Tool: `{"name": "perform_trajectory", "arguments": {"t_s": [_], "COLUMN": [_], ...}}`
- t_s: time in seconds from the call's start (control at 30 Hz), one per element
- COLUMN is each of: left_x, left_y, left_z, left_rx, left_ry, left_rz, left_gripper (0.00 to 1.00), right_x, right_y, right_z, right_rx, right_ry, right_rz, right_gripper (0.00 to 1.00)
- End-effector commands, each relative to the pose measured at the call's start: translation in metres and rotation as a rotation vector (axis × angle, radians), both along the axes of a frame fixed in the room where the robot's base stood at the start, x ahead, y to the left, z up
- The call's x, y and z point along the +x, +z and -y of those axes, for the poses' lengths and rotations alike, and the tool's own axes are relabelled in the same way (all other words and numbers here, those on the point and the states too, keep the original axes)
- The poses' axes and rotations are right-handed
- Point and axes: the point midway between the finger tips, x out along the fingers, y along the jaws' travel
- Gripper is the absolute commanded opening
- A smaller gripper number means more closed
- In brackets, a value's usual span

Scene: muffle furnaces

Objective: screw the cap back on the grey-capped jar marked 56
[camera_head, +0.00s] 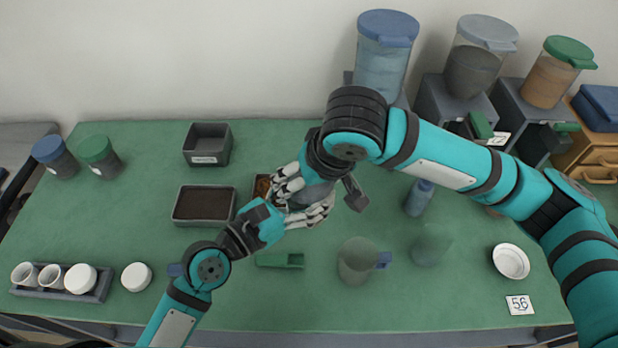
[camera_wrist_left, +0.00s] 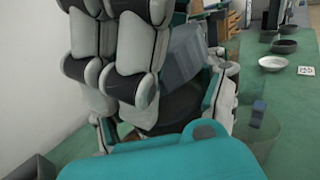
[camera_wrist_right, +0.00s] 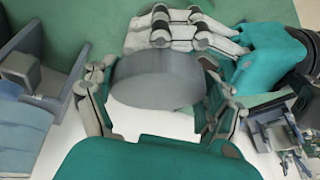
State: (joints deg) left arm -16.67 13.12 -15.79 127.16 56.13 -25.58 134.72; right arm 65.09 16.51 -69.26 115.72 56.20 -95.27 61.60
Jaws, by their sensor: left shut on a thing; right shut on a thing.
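My two grippers meet over the middle of the table. My left gripper (camera_head: 305,212) is shut around the side of a jar (camera_wrist_left: 180,105), whose dark lower part shows in the left wrist view. My right gripper (camera_head: 292,183) comes from above and is shut on the grey cap (camera_wrist_right: 155,78), a broad disc between its fingers in the right wrist view. Fingers hide the rim, so I cannot tell whether the cap is seated. No number on the jar shows.
A card marked 56 (camera_head: 519,305) lies by a white dish (camera_head: 511,261) at the right. A clear beaker (camera_head: 357,262) and a green block (camera_head: 280,260) stand in front of the grippers. A dark-filled tray (camera_head: 204,205) is to the left. Lidded canisters (camera_head: 383,60) stand behind.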

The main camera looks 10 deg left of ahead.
Motion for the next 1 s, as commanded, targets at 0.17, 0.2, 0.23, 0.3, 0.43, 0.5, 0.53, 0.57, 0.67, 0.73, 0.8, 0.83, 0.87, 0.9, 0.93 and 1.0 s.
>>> {"name": "perform_trajectory", "arguments": {"t_s": [0.17, 0.2, 0.23, 0.3, 0.43, 0.5, 0.53, 0.57, 0.67, 0.73, 0.8, 0.83, 0.87, 0.9, 0.93, 1.0], "left_x": [0.0011, 0.0011, 0.0011, 0.0011, 0.0011, 0.0012, 0.0012, 0.0012, 0.0013, 0.0013, 0.0013, 0.0013, 0.0013, 0.0013, 0.0014, 0.0014], "left_y": [0.0098, 0.0098, 0.0098, 0.0099, 0.0100, 0.0100, 0.0100, 0.0100, 0.0101, 0.0101, 0.0101, 0.0101, 0.0101, 0.0101, 0.0101, 0.0101], "left_z": [-0.0001, -0.0001, -0.0001, 0.0000, 0.0000, -0.0001, -0.0001, -0.0001, -0.0001, -0.0001, -0.0002, -0.0002, -0.0002, -0.0002, -0.0003, -0.0003], "left_rx": [-0.015, -0.015, -0.015, -0.015, -0.015, -0.015, -0.015, -0.015, -0.015, -0.015, -0.015, -0.015, -0.015, -0.015, -0.015, -0.015], "left_ry": [0.004, 0.004, 0.004, 0.004, 0.004, 0.004, 0.004, 0.004, 0.004, 0.004, 0.004, 0.004, 0.004, 0.004, 0.004, 0.005], "left_rz": [0.018, 0.018, 0.018, 0.018, 0.019, 0.019, 0.019, 0.019, 0.019, 0.019, 0.019, 0.019, 0.019, 0.019, 0.019, 0.019], "left_gripper": [0.13, 0.13, 0.13, 0.13, 0.13, 0.13, 0.13, 0.13, 0.13, 0.13, 0.13, 0.13, 0.13, 0.13, 0.13, 0.13], "right_x": [-0.0037, -0.0036, -0.0035, -0.0035, -0.0038, -0.0042, -0.0042, -0.0042, -0.0040, -0.0040, -0.0040, -0.0041, -0.0041, -0.0041, -0.0041, -0.0042], "right_y": [-0.0083, -0.0091, -0.0096, -0.0107, -0.0126, -0.0138, -0.0143, -0.0146, -0.0151, -0.0152, -0.0152, -0.0152, -0.0152, -0.0153, -0.0153, -0.0154], "right_z": [0.0009, 0.0010, 0.0010, 0.0010, 0.0009, 0.0010, 0.0010, 0.0009, 0.0007, 0.0006, 0.0006, 0.0006, 0.0006, 0.0007, 0.0007, 0.0008], "right_rx": [0.008, 0.012, 0.014, 0.020, 0.033, 0.039, 0.041, 0.043, 0.049, 0.050, 0.049, 0.049, 0.049, 0.049, 0.049, 0.049], "right_ry": [0.002, 0.003, 0.001, 0.001, 0.001, 0.000, 0.000, 0.000, -0.001, -0.001, -0.001, -0.001, -0.001, -0.001, -0.001, -0.001], "right_rz": [0.003, 0.007, 0.010, 0.016, 0.028, 0.033, 0.035, 0.038, 0.044, 0.045, 0.045, 0.045, 0.045, 0.045, 0.045, 0.044], "right_gripper": [0.54, 0.54, 0.54, 0.54, 0.54, 0.54, 0.54, 0.54, 0.54, 0.54, 0.54, 0.54, 0.54, 0.54, 0.54, 0.54]}}
